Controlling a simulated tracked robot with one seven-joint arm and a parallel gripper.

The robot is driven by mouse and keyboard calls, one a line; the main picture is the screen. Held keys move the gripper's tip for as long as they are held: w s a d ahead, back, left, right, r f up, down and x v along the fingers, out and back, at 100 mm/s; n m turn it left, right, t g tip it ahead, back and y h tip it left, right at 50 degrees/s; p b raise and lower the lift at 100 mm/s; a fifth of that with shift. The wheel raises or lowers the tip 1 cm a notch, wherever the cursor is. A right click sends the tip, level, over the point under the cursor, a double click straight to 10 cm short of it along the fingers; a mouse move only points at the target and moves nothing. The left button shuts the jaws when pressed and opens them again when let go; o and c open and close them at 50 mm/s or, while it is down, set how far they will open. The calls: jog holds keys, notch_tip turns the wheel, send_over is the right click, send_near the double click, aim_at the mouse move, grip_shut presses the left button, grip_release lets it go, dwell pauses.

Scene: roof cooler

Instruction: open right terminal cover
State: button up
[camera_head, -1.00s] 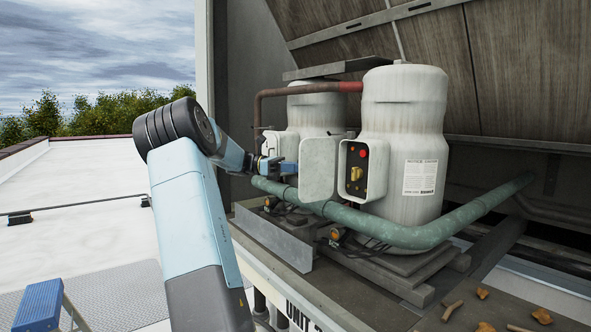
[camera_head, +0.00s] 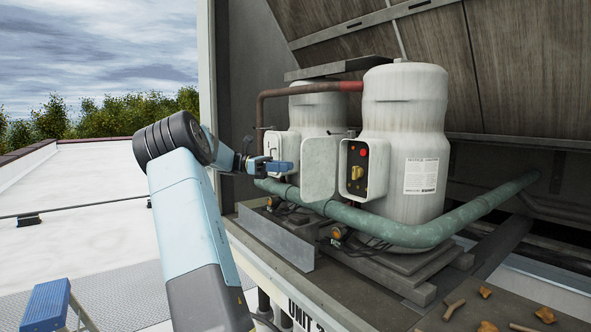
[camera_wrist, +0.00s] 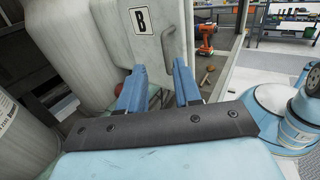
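The right terminal cover (camera_head: 319,168), a pale grey plate, stands swung out to the left of its box on the right tank (camera_head: 403,120). The open box (camera_head: 355,170) shows a red button and a yellow switch. My gripper (camera_head: 290,168) is just left of the cover, in front of the left tank's box (camera_head: 279,146). In the wrist view, my gripper's two blue fingers (camera_wrist: 157,88) are apart with nothing between them. A pale panel marked B (camera_wrist: 158,40) stands just beyond the fingertips, seemingly the cover's outer face. I cannot tell whether they touch.
A green pipe (camera_head: 420,235) runs across in front of the tanks. A red-brown pipe (camera_head: 300,90) runs above the left tank. Loose brown bits lie on the ledge at lower right. An orange drill (camera_wrist: 206,38) shows in the wrist view. Open roof lies to the left.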

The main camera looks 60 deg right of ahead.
jog(key=v, duration=0.8)
jog(key=shift+a+r, duration=0.1)
jog(key=shift+a, duration=0.05)
jog(key=s+a+f+m+t+y, duration=0.1)
jog(key=s+a+f+t, duration=0.2)
jog(key=s+a+t, duration=0.4)
jog(key=s+a+f+m+t+y, duration=0.1)
jog(key=s+a+t, duration=0.6)
jog(key=a, duration=1.9)
jog(key=s+a+f+m+t+y, duration=0.1)
jog(key=s+a+f+t, duration=0.4)
jog(key=a, duration=1.1)
jog(key=s+t+y, duration=0.1)
jog(key=s+t, duration=0.1)
jog(key=t, duration=0.2)
jog(key=shift+s+a+f+y, duration=0.2)
jog(key=shift+a+y, duration=0.1)
jog(key=shift+a, duration=0.05)
